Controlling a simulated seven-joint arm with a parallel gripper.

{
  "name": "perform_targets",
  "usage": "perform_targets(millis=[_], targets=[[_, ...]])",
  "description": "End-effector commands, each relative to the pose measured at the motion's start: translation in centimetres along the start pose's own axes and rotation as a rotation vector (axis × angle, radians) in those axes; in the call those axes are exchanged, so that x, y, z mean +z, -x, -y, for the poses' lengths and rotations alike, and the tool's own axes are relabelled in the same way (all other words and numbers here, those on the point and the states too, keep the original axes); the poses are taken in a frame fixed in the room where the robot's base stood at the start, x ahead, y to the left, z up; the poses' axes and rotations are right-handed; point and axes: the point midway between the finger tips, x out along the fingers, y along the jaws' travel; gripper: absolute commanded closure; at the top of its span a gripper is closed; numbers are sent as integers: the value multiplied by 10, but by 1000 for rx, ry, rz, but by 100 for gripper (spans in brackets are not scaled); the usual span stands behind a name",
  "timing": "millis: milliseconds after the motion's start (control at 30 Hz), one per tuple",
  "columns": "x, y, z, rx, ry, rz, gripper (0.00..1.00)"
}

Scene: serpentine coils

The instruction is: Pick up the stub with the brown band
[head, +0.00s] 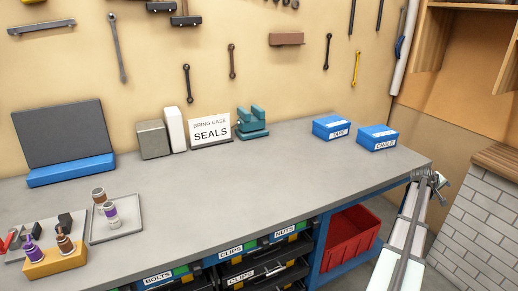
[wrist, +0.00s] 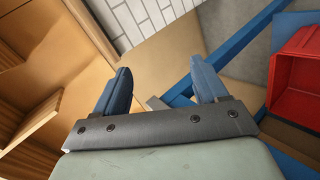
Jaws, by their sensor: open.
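A small stub with a brown band (head: 98,195) stands upright at the back of a shallow grey tray (head: 133,232) on the bench, at the left in the head view. A second stub with a purple band (head: 110,215) stands just in front of it in the tray. On an orange block (head: 55,264) left of the tray stand a purple piece (head: 33,254) and a brown piece (head: 65,243). My gripper (wrist: 160,67) is open and empty in the wrist view, its two blue fingers apart. It points at the floor area beside the bench, far from the stubs.
A red bin (head: 350,238) sits under the bench's right end; it also shows in the wrist view (wrist: 297,75). Blue boxes (head: 331,127) stand at the back right. A sign (head: 209,130) and teal part (head: 252,122) stand behind. The bench middle (head: 230,180) is clear.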

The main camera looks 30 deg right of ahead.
Motion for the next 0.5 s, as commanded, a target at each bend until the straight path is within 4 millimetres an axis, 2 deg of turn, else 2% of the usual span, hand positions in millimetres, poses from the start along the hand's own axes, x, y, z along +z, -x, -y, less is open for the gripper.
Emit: perform_targets(millis=[33, 100, 200, 367, 433, 500], targets=[[-3, 3, -33, 31, 5, 3, 28], [-6, 11, -66, 66, 19, 8, 28], [-14, 24, -106, 104, 32, 11, 28], [-42, 53, -152, 143, 40, 6, 28], [-67, 72, -162, 145, 34, -7, 28], [-95, 90, -159, 133, 22, -24, 28]])
